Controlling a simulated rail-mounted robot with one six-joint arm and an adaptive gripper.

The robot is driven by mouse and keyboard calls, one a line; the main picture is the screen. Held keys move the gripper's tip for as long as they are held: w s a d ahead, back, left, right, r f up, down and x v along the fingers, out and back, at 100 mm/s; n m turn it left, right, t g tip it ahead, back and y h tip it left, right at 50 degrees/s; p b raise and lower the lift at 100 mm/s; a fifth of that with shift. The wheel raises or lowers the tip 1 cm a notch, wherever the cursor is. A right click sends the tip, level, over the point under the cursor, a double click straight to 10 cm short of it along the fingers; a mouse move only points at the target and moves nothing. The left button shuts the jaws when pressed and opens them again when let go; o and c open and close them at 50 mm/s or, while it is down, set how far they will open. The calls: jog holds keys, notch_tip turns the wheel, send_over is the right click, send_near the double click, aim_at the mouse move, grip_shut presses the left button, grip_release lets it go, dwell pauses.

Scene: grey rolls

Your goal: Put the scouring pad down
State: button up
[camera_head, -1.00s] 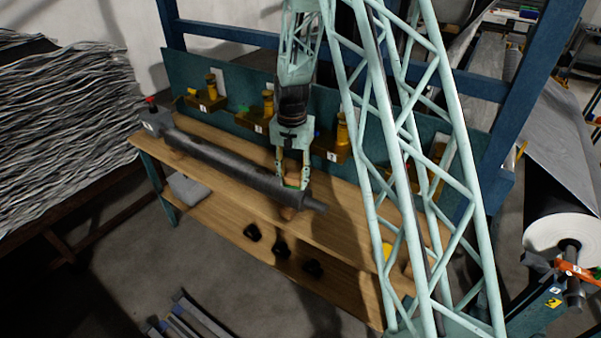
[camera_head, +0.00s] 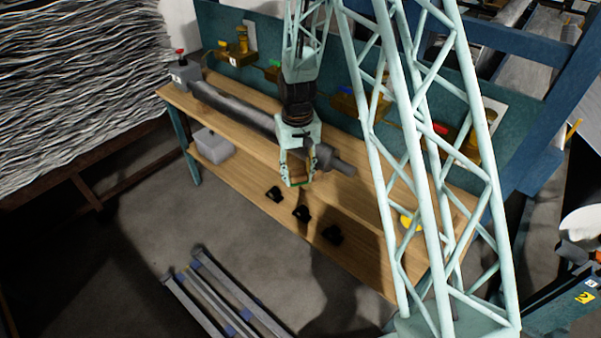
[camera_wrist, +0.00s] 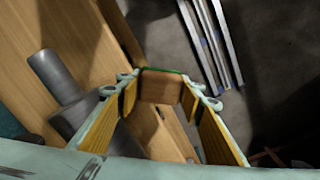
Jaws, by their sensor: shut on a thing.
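The scouring pad (camera_head: 298,183) shows in the head view as a small brown and green piece at my fingertips. In the wrist view it is a brown block (camera_wrist: 160,90) with a green edge, held between the two fingers. My gripper (camera_head: 297,171) is shut on it, in front of the right end of the long grey roll (camera_head: 245,110). In the wrist view my gripper (camera_wrist: 160,86) has the roll's narrow end (camera_wrist: 47,68) to its left. The pad appears to be in the air by the front of the wooden bench (camera_head: 225,105).
Several black holders (camera_head: 301,213) stand on the lower wooden shelf (camera_head: 250,196), below the gripper. A grey block (camera_head: 212,146) is at that shelf's left end. Yellow fittings (camera_head: 237,48) line the blue back panel. Metal rails (camera_head: 213,300) lie on the floor.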

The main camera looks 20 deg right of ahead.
aim_at(298, 185)
jog(key=shift+s+a+f+b, duration=0.1)
jog(key=shift+f+b, duration=0.8)
jog(key=shift+f, duration=0.25)
jog(key=shift+a+f+b, duration=0.1)
jog(key=shift+f+b, duration=0.75)
jog(key=shift+f, duration=0.25)
jog(key=shift+s, duration=0.1)
